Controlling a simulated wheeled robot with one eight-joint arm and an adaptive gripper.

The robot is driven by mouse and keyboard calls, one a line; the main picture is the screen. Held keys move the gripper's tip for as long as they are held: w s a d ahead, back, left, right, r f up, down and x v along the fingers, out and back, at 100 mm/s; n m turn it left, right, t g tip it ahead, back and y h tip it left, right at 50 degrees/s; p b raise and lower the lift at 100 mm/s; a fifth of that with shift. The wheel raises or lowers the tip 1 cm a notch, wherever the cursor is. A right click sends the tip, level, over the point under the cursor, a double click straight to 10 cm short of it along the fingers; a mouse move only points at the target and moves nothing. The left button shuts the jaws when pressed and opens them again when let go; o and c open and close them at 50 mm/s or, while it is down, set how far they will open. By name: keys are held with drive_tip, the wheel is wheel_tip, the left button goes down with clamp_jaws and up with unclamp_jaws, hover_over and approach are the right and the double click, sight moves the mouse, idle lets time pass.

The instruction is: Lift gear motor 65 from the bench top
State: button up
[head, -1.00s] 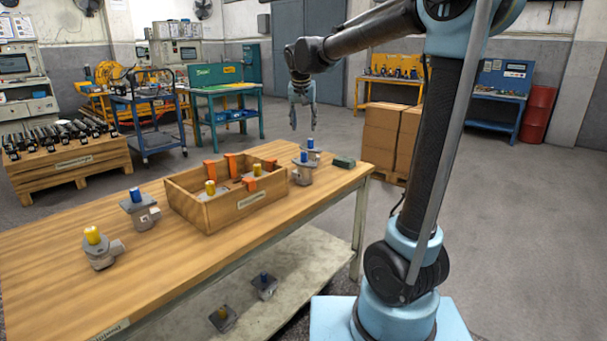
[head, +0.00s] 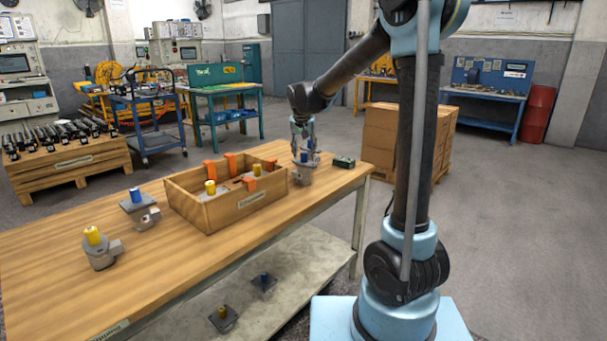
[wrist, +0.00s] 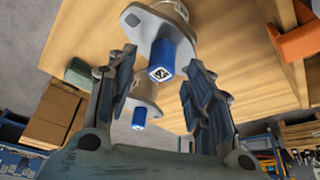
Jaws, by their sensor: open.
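A grey motor with a blue shaft (head: 302,173) stands upright on the bench top (head: 221,249), to the right of the wooden box. My gripper (head: 304,152) points down right above it, with its fingers around the top. In the wrist view my gripper (wrist: 158,88) is open, and the blue shaft (wrist: 163,62) shows between the two fingers without visible contact. A second blue-shafted motor (wrist: 141,112) shows just behind it. I cannot read the number 65 on any motor.
A wooden box (head: 237,212) with orange dividers and yellow-shafted motors stands left of my gripper. A dark green block (head: 344,162) lies to the right. A blue-shafted motor (head: 139,209) and a yellow-shafted motor (head: 99,248) stand at the left. Cardboard boxes (head: 383,137) stand behind the bench.

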drive_tip(key=shift+x, duration=0.95)
clamp_jaws()
drive_tip(key=shift+r, duration=0.1)
